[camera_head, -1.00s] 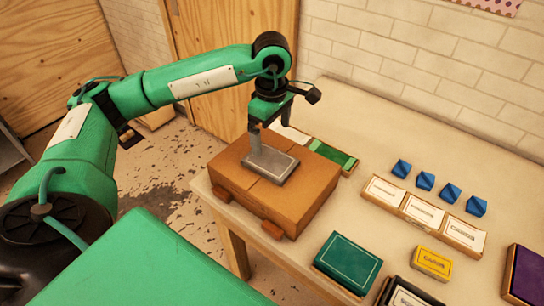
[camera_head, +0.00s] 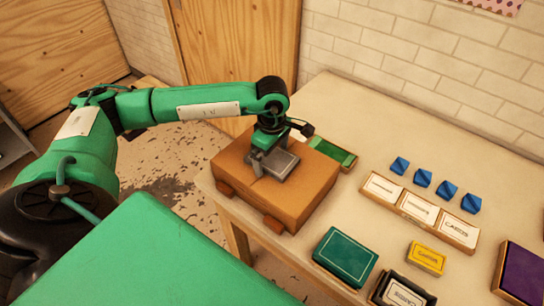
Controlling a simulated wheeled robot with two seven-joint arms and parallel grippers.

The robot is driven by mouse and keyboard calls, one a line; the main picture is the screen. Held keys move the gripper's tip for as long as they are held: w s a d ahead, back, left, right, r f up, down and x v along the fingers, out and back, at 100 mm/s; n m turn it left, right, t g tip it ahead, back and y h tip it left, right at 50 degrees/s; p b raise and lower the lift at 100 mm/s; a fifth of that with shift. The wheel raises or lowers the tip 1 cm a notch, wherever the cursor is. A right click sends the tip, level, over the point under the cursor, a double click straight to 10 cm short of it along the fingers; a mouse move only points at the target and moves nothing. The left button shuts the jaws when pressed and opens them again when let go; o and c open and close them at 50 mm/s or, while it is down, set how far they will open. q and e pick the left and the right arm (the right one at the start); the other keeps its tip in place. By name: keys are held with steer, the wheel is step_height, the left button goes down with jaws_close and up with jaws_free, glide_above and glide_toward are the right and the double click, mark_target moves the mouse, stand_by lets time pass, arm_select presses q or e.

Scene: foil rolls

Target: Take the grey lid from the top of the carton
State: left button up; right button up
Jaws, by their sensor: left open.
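The brown carton (camera_head: 302,200) sits on the left end of the table, its top closed. The grey lid (camera_head: 287,166) lies on the top of the carton, partly covered by my gripper. My left gripper (camera_head: 264,160) is open and points down at the lid's left and far part, with its fingers close to it. I cannot tell whether the fingers touch the lid. My right gripper is out of view.
A green tray (camera_head: 333,152) stands just behind the carton. To the right are card boxes (camera_head: 417,207), several blue pieces (camera_head: 422,179), a dark green box (camera_head: 345,257), a yellow box (camera_head: 427,258) and a purple box (camera_head: 524,274). The back of the table (camera_head: 375,117) is clear.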

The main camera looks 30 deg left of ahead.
arm_select(q)
steer(key=c, duration=0.9)
steer(key=shift+r, duration=0.1)
